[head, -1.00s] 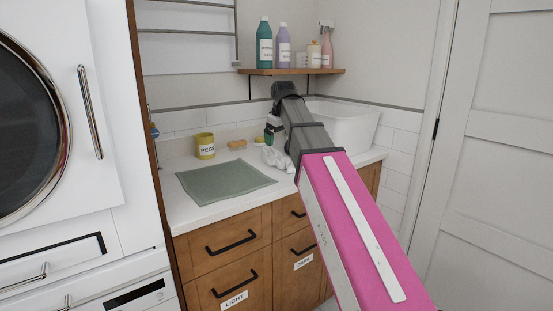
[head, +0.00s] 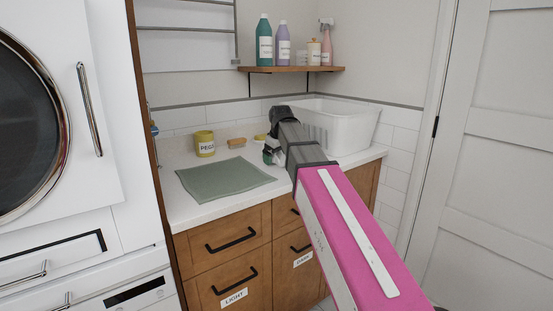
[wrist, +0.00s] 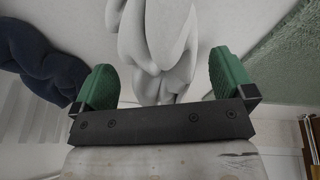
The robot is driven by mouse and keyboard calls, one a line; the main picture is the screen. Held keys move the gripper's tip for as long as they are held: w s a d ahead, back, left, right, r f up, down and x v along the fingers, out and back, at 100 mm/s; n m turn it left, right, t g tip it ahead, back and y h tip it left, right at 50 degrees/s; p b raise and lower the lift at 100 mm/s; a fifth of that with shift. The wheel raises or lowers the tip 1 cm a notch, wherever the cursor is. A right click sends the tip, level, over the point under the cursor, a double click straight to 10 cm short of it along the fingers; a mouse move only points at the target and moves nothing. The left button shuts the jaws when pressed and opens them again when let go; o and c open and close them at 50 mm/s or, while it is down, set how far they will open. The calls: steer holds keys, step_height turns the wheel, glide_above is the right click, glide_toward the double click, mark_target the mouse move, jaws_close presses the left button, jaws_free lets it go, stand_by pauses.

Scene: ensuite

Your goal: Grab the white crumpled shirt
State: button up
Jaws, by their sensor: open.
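The white crumpled shirt (wrist: 160,45) shows large in the wrist view, in the gap between the two green fingers of my gripper (wrist: 165,82). The fingers are apart, one on each side of the cloth, and I cannot tell whether either touches it. In the head view my gripper (head: 270,155) is low over the white counter, right of the green mat. My wrist and arm hide most or all of the shirt there.
The green mat (head: 223,178) lies on the counter (head: 187,203). A white basket (head: 345,125) stands at the right. Dark blue cloth (wrist: 42,55) is left of the gripper. A shelf (head: 290,70) with bottles hangs above.

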steer(key=shift+f, duration=0.1)
stand_by(0.4)
steer(key=c, duration=1.1)
